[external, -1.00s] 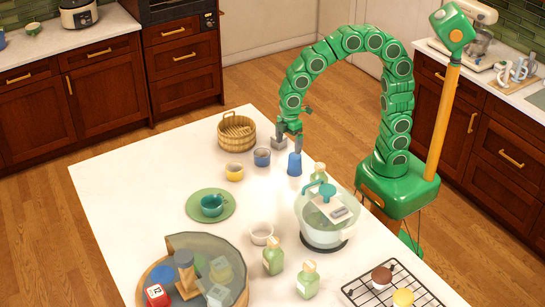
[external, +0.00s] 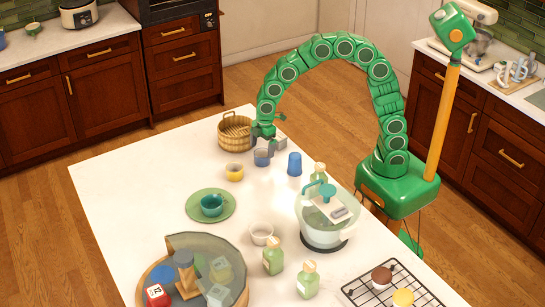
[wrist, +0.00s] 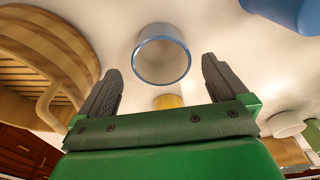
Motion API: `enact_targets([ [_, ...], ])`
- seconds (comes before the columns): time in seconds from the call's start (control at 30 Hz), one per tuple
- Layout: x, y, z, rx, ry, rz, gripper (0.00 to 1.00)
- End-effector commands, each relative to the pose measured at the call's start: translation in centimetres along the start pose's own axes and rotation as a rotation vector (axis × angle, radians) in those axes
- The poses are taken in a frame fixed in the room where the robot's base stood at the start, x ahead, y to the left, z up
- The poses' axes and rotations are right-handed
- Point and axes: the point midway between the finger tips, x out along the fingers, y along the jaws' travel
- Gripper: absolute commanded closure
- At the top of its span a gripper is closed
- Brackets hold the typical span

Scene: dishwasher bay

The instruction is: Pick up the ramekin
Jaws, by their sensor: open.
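A small round blue-rimmed cup (external: 262,159), likely the ramekin, stands on the white island near its far right edge. In the wrist view it (wrist: 163,66) shows its open mouth, ahead of and between my fingers. My gripper (external: 267,146) is open and empty just above and behind this cup; in the wrist view both grey fingers (wrist: 160,68) are spread apart. I cannot tell whether they touch it. Two other small dishes could also be called a ramekin: a yellow one (external: 234,173) to the left and a white one (external: 262,235) nearer the camera.
A wooden basket (external: 234,133) stands close left of my gripper, also in the wrist view (wrist: 40,55). A blue cup (external: 294,165) stands to the right.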

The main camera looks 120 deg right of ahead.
Motion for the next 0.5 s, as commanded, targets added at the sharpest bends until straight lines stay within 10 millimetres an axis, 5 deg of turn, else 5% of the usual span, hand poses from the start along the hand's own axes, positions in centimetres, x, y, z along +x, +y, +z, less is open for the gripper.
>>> enact_targets([
  [0.5, 4.7, -0.1, 0.2, 0.000, 0.002, 0.002, 0.00],
])
